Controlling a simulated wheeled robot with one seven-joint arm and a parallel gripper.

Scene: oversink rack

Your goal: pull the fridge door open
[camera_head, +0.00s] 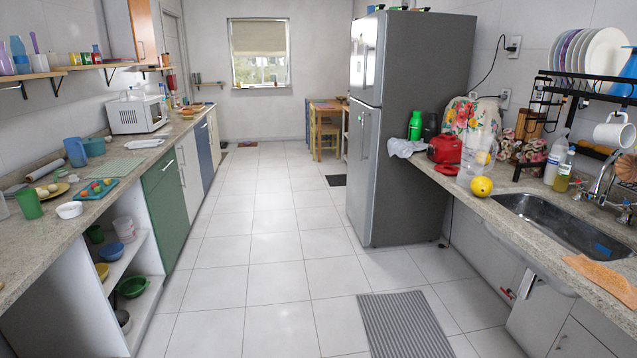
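The fridge (415,160) is tall and grey and stands right of centre, past the end of the right counter. Its front faces left toward the aisle. The upper door (367,58) and the taller lower door (361,165) look shut, seen at a steep angle. Each has a vertical handle; the lower handle (365,135) is near the upper part of its door. My gripper is not in view, so its state and its place relative to the fridge do not show.
The tiled aisle floor (270,230) is clear ahead. A grey striped mat (405,325) lies near the front. The left counter (30,240) and its open shelves border the aisle. The right counter (480,205) with the sink (560,225) borders the other side. A wooden chair (325,135) stands far back.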

